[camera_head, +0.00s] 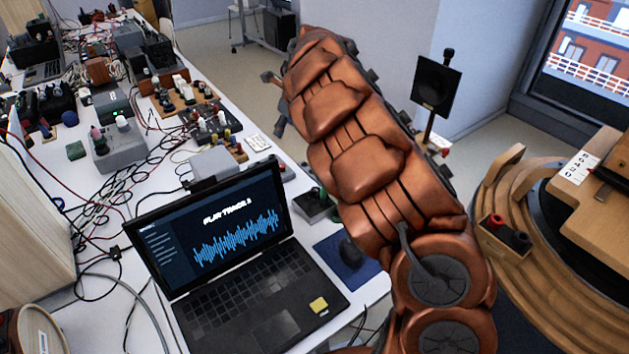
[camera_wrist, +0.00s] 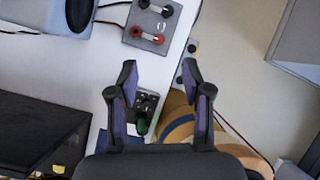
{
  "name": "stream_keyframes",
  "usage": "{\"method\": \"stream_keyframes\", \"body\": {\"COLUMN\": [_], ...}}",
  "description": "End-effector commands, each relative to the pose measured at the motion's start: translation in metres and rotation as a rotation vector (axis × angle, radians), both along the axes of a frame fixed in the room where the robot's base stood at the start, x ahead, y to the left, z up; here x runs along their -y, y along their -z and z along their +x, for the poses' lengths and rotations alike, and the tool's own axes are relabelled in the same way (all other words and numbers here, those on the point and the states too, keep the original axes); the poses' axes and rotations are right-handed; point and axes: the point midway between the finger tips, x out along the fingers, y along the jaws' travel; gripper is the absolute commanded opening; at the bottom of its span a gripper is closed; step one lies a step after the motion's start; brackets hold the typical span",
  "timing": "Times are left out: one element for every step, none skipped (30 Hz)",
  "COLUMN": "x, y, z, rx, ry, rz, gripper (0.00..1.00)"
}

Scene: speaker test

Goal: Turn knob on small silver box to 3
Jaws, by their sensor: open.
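My gripper (camera_wrist: 159,70) is open and empty in the wrist view, its two dark fingers spread apart above the table's edge. A small silver-grey box (camera_wrist: 131,37) with red and black terminals lies ahead of the fingertips. A small box with a green knob (camera_wrist: 142,127) shows between the fingers, partly hidden by the gripper. I cannot tell which is the task's box, and no knob's setting is readable.
The laptop (camera_head: 275,290) is open on the white table (camera_head: 148,330), with a mouse (camera_head: 351,252) on a blue mat (camera_head: 325,246). Tangled cables and several devices crowd the table's far left. A speaker (camera_head: 436,87) stands behind my copper arm; a wooden curved structure (camera_head: 545,290) is at right.

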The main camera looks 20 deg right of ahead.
Motion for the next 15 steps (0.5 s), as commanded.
{"method": "stream_keyframes", "body": {"x": [0.008,0.012,0.018,0.021,0.026,0.031,0.034,0.037,0.040,0.042,0.043,0.044,0.045,0.045,0.045], "y": [0.027,0.039,0.055,0.064,0.071,0.079,0.084,0.088,0.092,0.094,0.096,0.098,0.099,0.100,0.102], "z": [-0.016,-0.025,-0.039,-0.047,-0.055,-0.065,-0.071,-0.076,-0.082,-0.086,-0.088,-0.090,-0.091,-0.091,-0.092], "rx": [-0.091,-0.140,-0.206,-0.247,-0.285,-0.330,-0.356,-0.382,-0.407,-0.423,-0.434,-0.442,-0.446,-0.448,-0.450], "ry": [-0.075,-0.115,-0.166,-0.201,-0.229,-0.263,-0.283,-0.300,-0.318,-0.328,-0.336,-0.342,-0.345,-0.347,-0.347], "rz": [-0.044,-0.070,-0.099,-0.118,-0.134,-0.152,-0.163,-0.174,-0.182,-0.189,-0.192,-0.195,-0.197,-0.198,-0.198], "gripper": [0.49,0.49,0.49,0.49,0.49,0.49,0.49,0.49,0.49,0.49,0.49,0.49,0.49,0.49,0.49]}}
